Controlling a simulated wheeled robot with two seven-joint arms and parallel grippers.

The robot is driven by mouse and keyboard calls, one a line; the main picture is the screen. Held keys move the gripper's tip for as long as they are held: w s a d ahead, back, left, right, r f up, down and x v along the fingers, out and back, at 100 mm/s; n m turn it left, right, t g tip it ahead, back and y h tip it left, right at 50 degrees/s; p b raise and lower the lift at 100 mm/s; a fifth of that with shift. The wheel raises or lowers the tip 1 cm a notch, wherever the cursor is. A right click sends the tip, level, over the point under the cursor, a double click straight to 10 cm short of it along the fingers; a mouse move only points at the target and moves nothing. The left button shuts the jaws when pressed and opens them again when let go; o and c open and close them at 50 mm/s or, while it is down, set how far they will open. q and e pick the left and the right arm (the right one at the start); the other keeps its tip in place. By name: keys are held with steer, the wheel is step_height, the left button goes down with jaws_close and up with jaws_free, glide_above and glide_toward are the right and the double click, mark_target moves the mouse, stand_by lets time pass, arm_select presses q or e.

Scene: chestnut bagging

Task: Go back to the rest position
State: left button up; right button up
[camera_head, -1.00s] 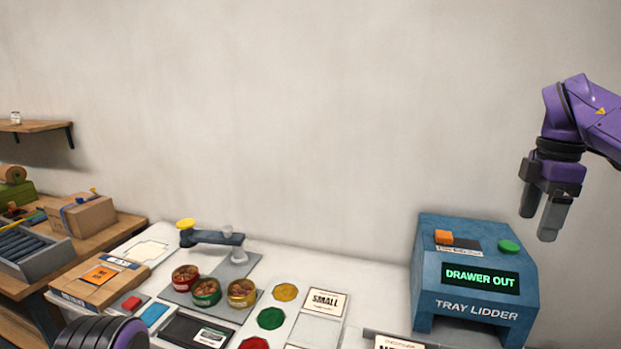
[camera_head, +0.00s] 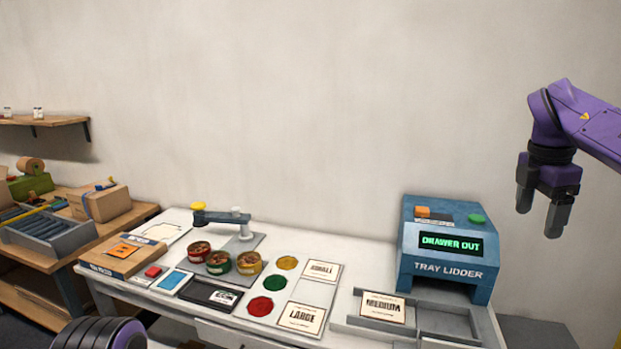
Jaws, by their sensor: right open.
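My right gripper (camera_head: 540,207) hangs at the right of the head view, pointing down, its two grey fingers apart with nothing between them. It is in the air, above and to the right of the blue tray lidder (camera_head: 446,245) and clear of it. Of my left arm, only a dark ribbed and purple part shows at the bottom left edge; its gripper is out of view.
The white table (camera_head: 352,253) holds several open tins, including a green one (camera_head: 218,262), coloured discs and size cards. The lidder's display reads DRAWER OUT; a MEDIUM card (camera_head: 383,307) lies before it. A wooden bench (camera_head: 40,262) stands at left.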

steer(key=w+f+n+t+h+b, duration=0.25)
steer(key=w+f+n+h, duration=0.35)
steer(key=f+n+h, duration=0.6)
steer(key=s+a+f+n+t+y+b, duration=0.1)
steer(key=a+f+n+t+y, duration=0.2)
steer(key=f+n, duration=0.75)
steer(key=s+a+f+n+t+y+b, duration=0.1)
steer(key=a+f+n+t, duration=0.35)
steer(key=f+n, duration=0.65)
steer(key=s+a+f+n+g+y+b, duration=0.1)
steer(key=s+a+f+n+y, duration=0.3)
steer(key=s+f, duration=0.5)
steer(key=s+a+f+n+g+y+b, duration=0.1)
steer(key=s+a+f+n+g+y, duration=0.1)
steer(key=s+f+n, duration=0.65)
steer(key=s+f+n+g+b, duration=0.1)
steer(key=s+f+g, duration=0.1)
steer(key=s+f, duration=0.5)
steer(key=s+d+f+g+b, duration=0.1)
steer(key=s+f, duration=0.5)
steer(key=s, duration=0.7)
steer(key=shift+f+n+g+y+b, duration=0.3)
steer(key=shift+f+n+g+b, duration=0.1)
steer(key=shift+g+b, duration=0.4)
steer(key=shift+s, duration=0.1)
